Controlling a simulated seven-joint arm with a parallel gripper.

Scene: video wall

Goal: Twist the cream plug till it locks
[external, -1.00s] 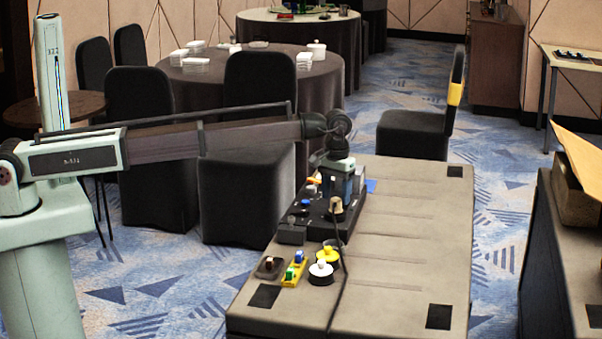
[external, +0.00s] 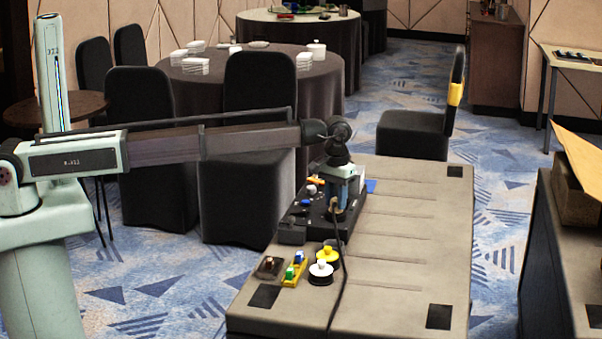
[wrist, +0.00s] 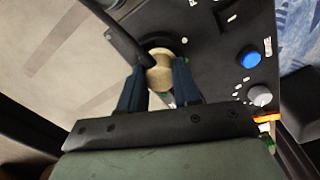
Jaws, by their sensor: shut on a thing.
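The cream plug (wrist: 160,72) with a dark cable sits between the two blue fingers of my gripper (wrist: 160,88) in the wrist view. My gripper is shut on it. In the external view my gripper (external: 338,203) points down over the black panel (external: 300,226) on the table, and the plug is mostly hidden by the fingers. In the wrist view the plug is at a round dark socket on the black panel (wrist: 205,50). How deep it sits and whether it is locked cannot be told.
A blue button (wrist: 251,57), a grey knob (wrist: 260,95) and an orange piece (wrist: 267,118) are on the panel. Yellow (external: 327,256) and white (external: 321,270) round knobs and a yellow block (external: 293,272) stand nearer on the table. The table's right side (external: 410,240) is clear.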

